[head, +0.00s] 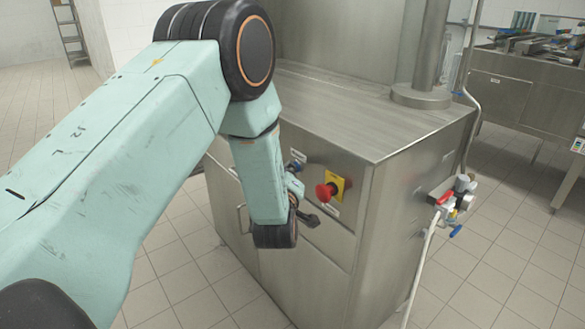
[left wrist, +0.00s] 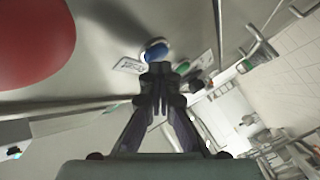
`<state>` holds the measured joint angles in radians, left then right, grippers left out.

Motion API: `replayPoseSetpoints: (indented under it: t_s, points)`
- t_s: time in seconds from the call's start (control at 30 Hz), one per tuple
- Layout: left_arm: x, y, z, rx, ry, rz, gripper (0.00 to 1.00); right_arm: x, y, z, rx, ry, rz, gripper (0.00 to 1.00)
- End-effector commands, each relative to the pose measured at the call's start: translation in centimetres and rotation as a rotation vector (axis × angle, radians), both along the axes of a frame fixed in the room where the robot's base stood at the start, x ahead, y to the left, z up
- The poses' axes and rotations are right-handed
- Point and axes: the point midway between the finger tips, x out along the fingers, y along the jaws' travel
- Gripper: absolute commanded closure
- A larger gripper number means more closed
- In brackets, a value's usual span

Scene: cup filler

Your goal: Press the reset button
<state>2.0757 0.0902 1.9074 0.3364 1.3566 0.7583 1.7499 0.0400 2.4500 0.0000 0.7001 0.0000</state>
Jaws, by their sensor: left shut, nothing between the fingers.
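A blue button (head: 298,155) is on the front panel of the steel machine, partly hidden by my left arm. It also shows in the left wrist view (left wrist: 155,52), beside a small printed label and just beyond the fingertips. A green button (left wrist: 182,67) sits beside it. I cannot read which label says reset. My left gripper (left wrist: 160,72) is shut and empty, its dark fingertips together. Its dark tip (head: 311,219) shows in the head view below the red button, close to the panel. Whether it touches the panel is unclear. My right gripper is not in view.
A red mushroom button (head: 328,192) on a yellow plate juts from the panel; it looms large in the left wrist view (left wrist: 30,40). A valve with hoses (head: 455,198) sticks out on the machine's right side. Tiled floor (head: 190,270) is clear around it.

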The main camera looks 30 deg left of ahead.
Motion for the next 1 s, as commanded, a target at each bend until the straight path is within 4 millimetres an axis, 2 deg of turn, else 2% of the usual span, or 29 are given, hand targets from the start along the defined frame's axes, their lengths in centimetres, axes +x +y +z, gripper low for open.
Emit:
replayPoseSetpoints:
  t_s: [0.47,1.0]
  points:
    - [-0.8,0.3,0.0,-0.001,0.001,0.0,1.0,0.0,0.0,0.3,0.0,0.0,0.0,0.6]
    - [-4.9,2.1,0.0,-0.002,0.003,0.002,1.0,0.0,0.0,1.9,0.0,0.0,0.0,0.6]
